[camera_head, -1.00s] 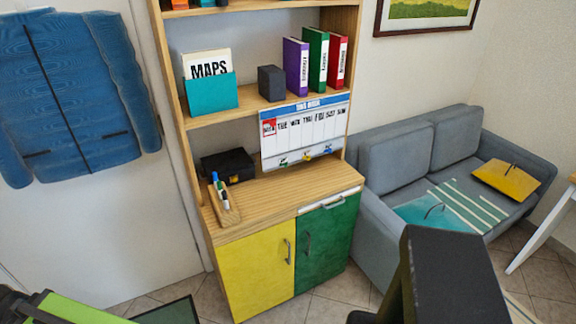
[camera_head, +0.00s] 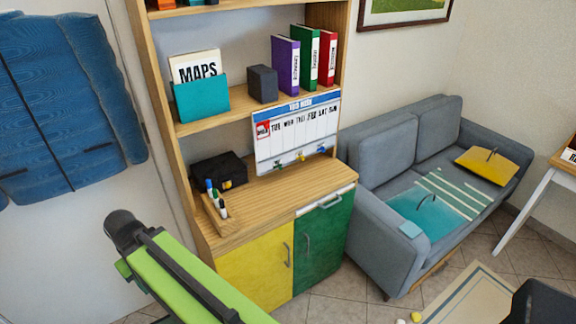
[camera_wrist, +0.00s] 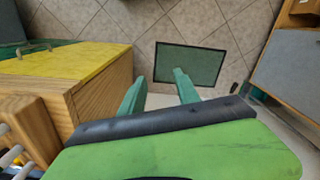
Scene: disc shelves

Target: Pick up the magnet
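A white weekly board (camera_head: 296,143) with a blue header leans upright on the wooden cabinet top. Small coloured pieces that look like magnets sit along its lower edge: a green one (camera_head: 278,166), a yellow one (camera_head: 301,156) and a blue one (camera_head: 321,149). A red-framed square (camera_head: 262,129) is at the board's upper left. In the wrist view my gripper (camera_wrist: 160,90) has two green fingers apart, with only floor and a mat between them. My green arm is in front of the cabinet in the head view; the fingertips there cannot be made out.
A pen holder (camera_head: 219,218) and black box (camera_head: 220,171) stand on the cabinet top, left of the board. Purple, green and red binders stand on the shelf above. A grey sofa (camera_head: 375,230) is at the right. A dark mat (camera_wrist: 188,64) lies on the tiled floor.

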